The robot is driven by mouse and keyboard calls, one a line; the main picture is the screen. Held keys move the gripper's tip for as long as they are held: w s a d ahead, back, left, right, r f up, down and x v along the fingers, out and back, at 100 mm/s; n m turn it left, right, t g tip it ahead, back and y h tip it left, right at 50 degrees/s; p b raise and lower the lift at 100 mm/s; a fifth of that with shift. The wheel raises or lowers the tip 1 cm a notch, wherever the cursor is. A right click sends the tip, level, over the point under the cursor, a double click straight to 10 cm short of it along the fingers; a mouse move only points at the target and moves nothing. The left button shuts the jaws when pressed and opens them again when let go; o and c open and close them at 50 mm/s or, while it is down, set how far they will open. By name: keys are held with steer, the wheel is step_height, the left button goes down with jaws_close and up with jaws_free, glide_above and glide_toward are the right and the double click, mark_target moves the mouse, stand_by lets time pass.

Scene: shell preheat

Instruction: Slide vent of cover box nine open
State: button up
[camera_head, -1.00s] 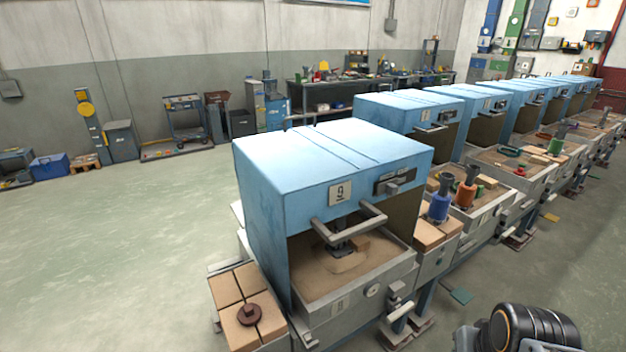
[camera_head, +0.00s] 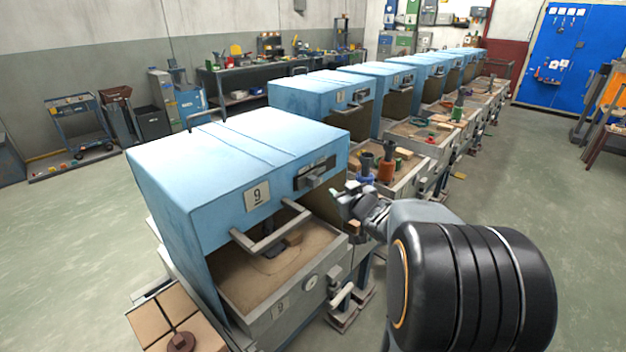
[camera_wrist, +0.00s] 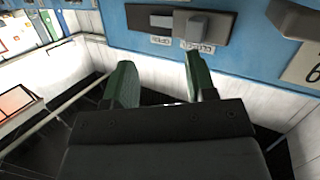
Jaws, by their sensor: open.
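Cover box nine (camera_head: 240,160) is the nearest light blue hood, with a "9" plate (camera_head: 258,195) on its front. Its vent is a dark plate (camera_head: 300,183) with a grey sliding knob (camera_head: 317,178), at the upper right of the front. In the wrist view, which looks upside down, the vent plate (camera_wrist: 145,22) is at the top. My gripper (camera_head: 343,196) is open and empty, close by the vent's right side. Its green fingers (camera_wrist: 160,70) are below the vent, apart from the knob.
A grey handle (camera_head: 270,233) juts from the hood's lower front edge. Below is a sand-filled tray (camera_head: 255,295). More blue hoods (camera_head: 310,98) stand in a row behind, with pots (camera_head: 385,168) beside them. Open floor lies left (camera_head: 75,215) and right.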

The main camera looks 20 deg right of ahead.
mark_target(316, 182)
steer(key=w+a+n+y, duration=0.1)
steer(key=w+y, duration=0.1)
steer(key=w, duration=0.1)
steer(key=w+a+n+y+p, duration=0.1)
steer(key=w+a+y, duration=0.1)
steer(key=w+y, duration=0.1)
steer(key=w+a+f+n+t+y+p, duration=0.1)
steer(key=w+y, duration=0.2)
steer(key=w, duration=0.1)
steer(key=shift+a+f, duration=0.1)
steer(key=shift+a, duration=0.3)
steer(key=shift+c, duration=0.4)
jaws_close()
stand_by(0.3)
steer(key=shift+w, duration=0.1)
